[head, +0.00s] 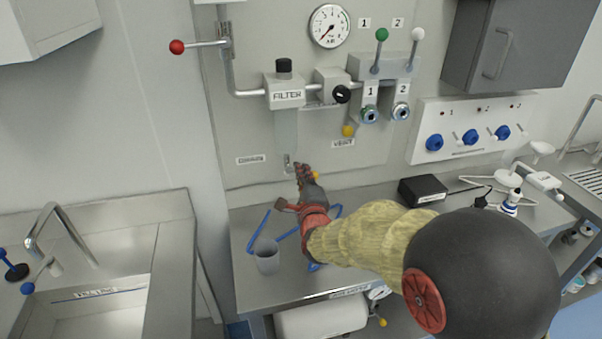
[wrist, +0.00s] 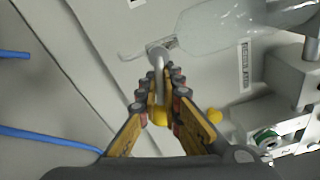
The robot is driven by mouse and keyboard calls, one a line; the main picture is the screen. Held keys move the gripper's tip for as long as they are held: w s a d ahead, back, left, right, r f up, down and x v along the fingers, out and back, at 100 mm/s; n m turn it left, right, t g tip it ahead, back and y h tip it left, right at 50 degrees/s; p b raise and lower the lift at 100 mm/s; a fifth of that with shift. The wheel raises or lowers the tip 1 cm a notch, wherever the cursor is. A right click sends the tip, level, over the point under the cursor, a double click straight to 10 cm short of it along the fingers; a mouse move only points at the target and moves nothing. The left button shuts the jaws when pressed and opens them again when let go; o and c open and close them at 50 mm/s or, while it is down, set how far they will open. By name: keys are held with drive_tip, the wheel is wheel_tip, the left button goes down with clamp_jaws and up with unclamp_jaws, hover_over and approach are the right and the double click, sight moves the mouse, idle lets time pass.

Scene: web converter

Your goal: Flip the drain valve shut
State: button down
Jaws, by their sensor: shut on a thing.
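The drain valve (head: 290,165) sits under the clear bowl of the filter (head: 286,128) on the wall panel. In the wrist view, the valve's metal body (wrist: 158,50) is at the bottom of the clear filter bowl (wrist: 215,28), and its lever (wrist: 159,72) runs from it to a yellow end (wrist: 160,115). My gripper (head: 304,174) reaches up to the valve. In the wrist view, my gripper's fingers (wrist: 161,92) lie on both sides of the lever and are shut on it. The fingers partly hide the lever, mostly in the head view.
A sink (head: 95,300) is at left.

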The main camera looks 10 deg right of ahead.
drive_tip(key=shift+f, duration=0.1)
drive_tip(key=shift+n+b, duration=0.8)
drive_tip(key=shift+b, duration=0.35)
drive_tip(key=shift+r+n+b, duration=0.5)
drive_tip(key=shift+n+b, duration=0.35)
drive_tip(key=shift+n, duration=0.25)
drive_tip(key=c, duration=2.2)
unclamp_jaws()
drive_tip(key=shift+r, duration=0.1)
